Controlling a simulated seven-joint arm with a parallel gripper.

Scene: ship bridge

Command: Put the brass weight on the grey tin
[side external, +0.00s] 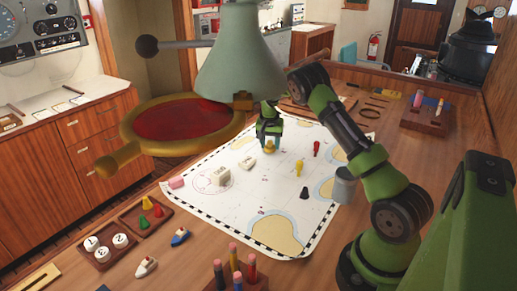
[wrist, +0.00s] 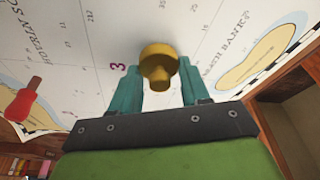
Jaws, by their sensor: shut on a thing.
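The brass weight (side external: 270,149) is between the fingers of my gripper (side external: 269,139), over the middle-back part of the paper chart. In the wrist view the weight (wrist: 158,62) shows as a round brass body with a smaller knob, and the teal fingers of my gripper (wrist: 160,88) are shut on it from both sides. I cannot tell whether its base touches the chart. The grey tin (side external: 344,187) stands upright by the chart's right edge, beside my arm and to the right of the gripper. I do not make out the tin in the wrist view.
A lamp (side external: 240,60) and a brass-rimmed red disc (side external: 185,118) fill the upper left. Pencils (side external: 233,262) stand in front.

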